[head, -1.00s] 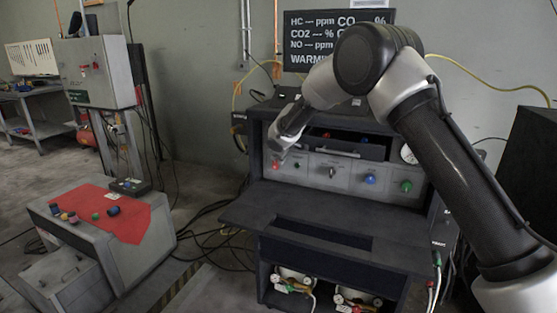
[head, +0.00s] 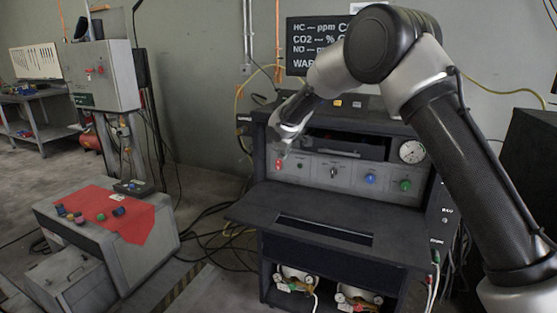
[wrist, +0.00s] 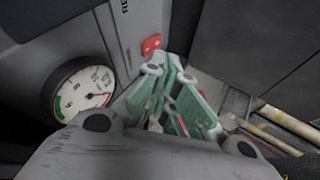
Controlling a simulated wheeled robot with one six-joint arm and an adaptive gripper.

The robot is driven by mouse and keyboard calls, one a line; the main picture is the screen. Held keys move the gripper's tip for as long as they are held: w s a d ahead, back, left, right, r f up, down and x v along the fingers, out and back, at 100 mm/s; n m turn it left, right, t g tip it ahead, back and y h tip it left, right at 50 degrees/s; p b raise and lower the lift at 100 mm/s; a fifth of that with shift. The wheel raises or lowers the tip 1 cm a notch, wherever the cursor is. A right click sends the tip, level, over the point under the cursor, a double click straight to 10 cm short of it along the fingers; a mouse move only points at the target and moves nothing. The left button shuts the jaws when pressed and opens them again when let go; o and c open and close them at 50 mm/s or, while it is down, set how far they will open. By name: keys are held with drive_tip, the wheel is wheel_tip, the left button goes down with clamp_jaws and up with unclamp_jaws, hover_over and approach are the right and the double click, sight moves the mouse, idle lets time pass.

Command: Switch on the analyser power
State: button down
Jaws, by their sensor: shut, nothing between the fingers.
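The analyser (head: 300,225) is a dark cabinet with a grey control panel (head: 318,172). A small red control (head: 278,165) sits at the panel's left end. In the wrist view my green-padded fingers (wrist: 180,105) are close together. A red part (wrist: 151,44) lies just beyond them beside partly cut-off lettering. The black display (head: 312,47) behind the cabinet shows gas readings and a partly hidden line starting "WAR".
A blue knob (head: 370,178), a green knob (head: 405,185) and a round gauge (head: 412,151) are farther right on the cabinet. A gauge also shows in the wrist view (wrist: 82,90). A flat shelf (head: 290,213) juts out below the panel. A red cloth (head: 125,215) covers a bench at left.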

drive_tip(key=r, duration=0.1)
drive_tip(key=s+d+r, duration=0.1)
drive_tip(key=r, duration=0.1)
drive_tip(key=s+r, duration=0.1)
drive_tip(key=r, duration=0.1)
drive_tip(key=shift+s+d, duration=0.1)
drive_tip(key=shift+d, duration=0.2)
